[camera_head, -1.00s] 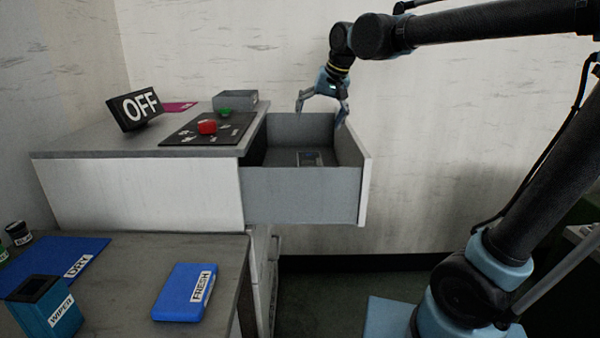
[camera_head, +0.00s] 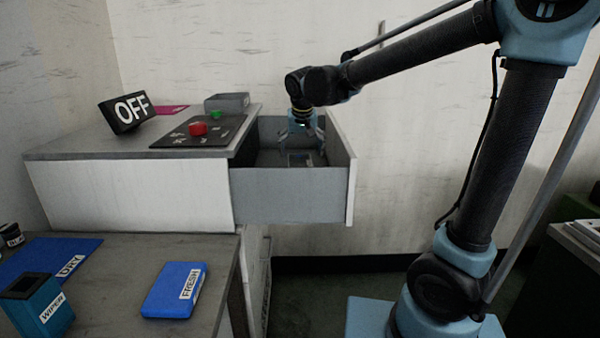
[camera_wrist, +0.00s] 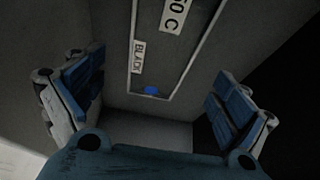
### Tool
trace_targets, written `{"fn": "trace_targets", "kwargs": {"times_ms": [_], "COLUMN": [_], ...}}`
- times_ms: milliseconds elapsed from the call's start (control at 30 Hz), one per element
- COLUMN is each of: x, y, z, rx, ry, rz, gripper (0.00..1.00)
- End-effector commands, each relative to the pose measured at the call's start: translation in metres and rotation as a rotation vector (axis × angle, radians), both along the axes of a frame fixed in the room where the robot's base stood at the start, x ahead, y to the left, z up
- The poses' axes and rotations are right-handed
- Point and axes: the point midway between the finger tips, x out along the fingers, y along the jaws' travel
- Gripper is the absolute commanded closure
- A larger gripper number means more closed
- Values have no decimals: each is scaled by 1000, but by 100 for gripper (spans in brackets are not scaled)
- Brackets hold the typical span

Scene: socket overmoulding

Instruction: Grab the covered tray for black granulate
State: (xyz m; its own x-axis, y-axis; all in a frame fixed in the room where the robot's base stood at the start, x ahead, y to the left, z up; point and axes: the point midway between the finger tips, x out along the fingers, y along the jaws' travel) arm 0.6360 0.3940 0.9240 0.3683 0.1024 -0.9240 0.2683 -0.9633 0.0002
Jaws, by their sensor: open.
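The covered tray (camera_head: 300,159) lies on the floor of the open drawer. In the wrist view the tray (camera_wrist: 180,60) shows a dark top with a light rim, a "BLACK" label, a second label ending in "50 C", and a blue dot. My gripper (camera_head: 301,143) points down inside the drawer, above the tray. In the wrist view its fingers (camera_wrist: 158,105) are spread wide on either side of the tray's near end, with nothing between them. Whether the fingertips reach the tray's height I cannot tell.
The drawer (camera_head: 288,196) has grey walls close around my gripper. The cabinet top left of it carries a black panel (camera_head: 203,130) with red and green buttons, a grey box (camera_head: 227,102) and an OFF sign (camera_head: 131,111). A lower table (camera_head: 120,290) holds blue items.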

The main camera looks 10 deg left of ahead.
Motion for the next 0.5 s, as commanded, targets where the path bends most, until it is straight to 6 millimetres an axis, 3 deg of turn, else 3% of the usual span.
{"fn": "trace_targets", "kwargs": {"times_ms": [100, 500], "x": [6, 18], "y": [1, 6], "z": [-14, -40], "rx": [1, 0], "ry": [0, 1], "rz": [-2, -1], "gripper": [6, 6]}}
